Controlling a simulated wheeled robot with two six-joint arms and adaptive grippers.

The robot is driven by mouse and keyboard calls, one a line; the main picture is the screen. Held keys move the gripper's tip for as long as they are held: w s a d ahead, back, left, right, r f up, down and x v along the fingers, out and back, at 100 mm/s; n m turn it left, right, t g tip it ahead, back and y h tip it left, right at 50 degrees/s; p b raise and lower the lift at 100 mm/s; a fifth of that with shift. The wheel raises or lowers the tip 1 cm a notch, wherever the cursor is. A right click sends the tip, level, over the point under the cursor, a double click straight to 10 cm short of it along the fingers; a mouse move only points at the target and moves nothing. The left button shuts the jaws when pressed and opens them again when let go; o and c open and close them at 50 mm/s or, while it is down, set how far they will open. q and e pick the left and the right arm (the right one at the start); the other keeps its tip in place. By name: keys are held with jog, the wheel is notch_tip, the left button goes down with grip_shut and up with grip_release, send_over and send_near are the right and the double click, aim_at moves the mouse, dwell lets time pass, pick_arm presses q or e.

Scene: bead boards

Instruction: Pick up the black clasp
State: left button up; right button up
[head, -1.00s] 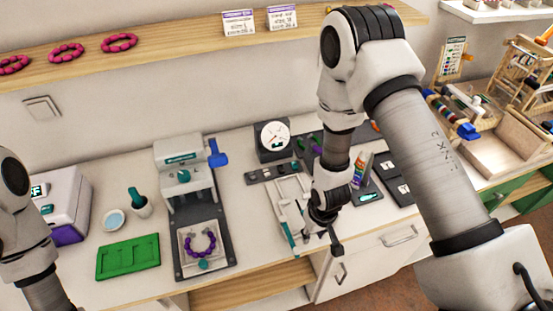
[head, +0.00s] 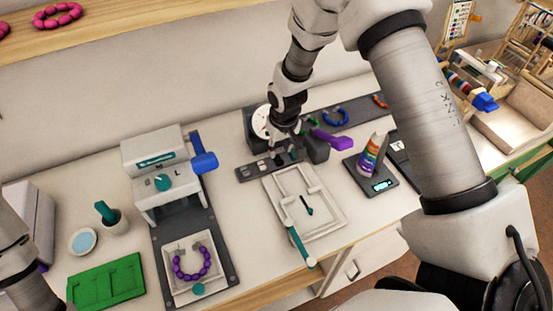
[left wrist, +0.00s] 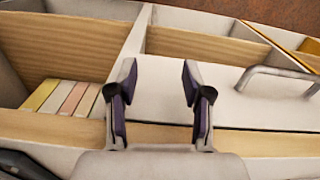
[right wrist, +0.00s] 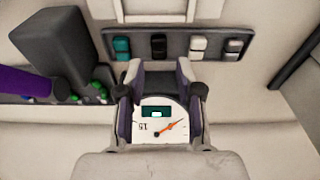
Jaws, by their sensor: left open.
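The black clasp (right wrist: 158,44) lies in a dark strip holder (right wrist: 180,57) in the right wrist view, between a teal clasp (right wrist: 121,46) and a pale clasp (right wrist: 198,46). In the head view the strip (head: 245,174) lies behind the white tray, and my right gripper partly covers its right part. My right gripper (right wrist: 160,68) is open and empty, its fingertips near the strip's edge beside the black clasp. It also shows in the head view (head: 285,150). My left gripper (left wrist: 157,68) is open and empty above the counter front and drawers.
A dial scale (head: 259,122) stands behind the strip. A dark block with a purple handle (head: 330,140) is close on the right. A white tray (head: 331,217) with a teal bar lies in front. A press with a blue lever (head: 203,152) stands left.

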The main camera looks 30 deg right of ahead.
aim_at(278, 159)
jog(key=f, duration=0.2)
jog(key=w+f+p, duration=0.1)
jog(key=f, duration=0.1)
jog(key=shift+d+f, duration=0.1)
jog(key=shift+f, duration=0.6)
jog(key=c, duration=0.6)
jog(key=shift+r+p, duration=0.15)
jog(key=shift+p, duration=0.15)
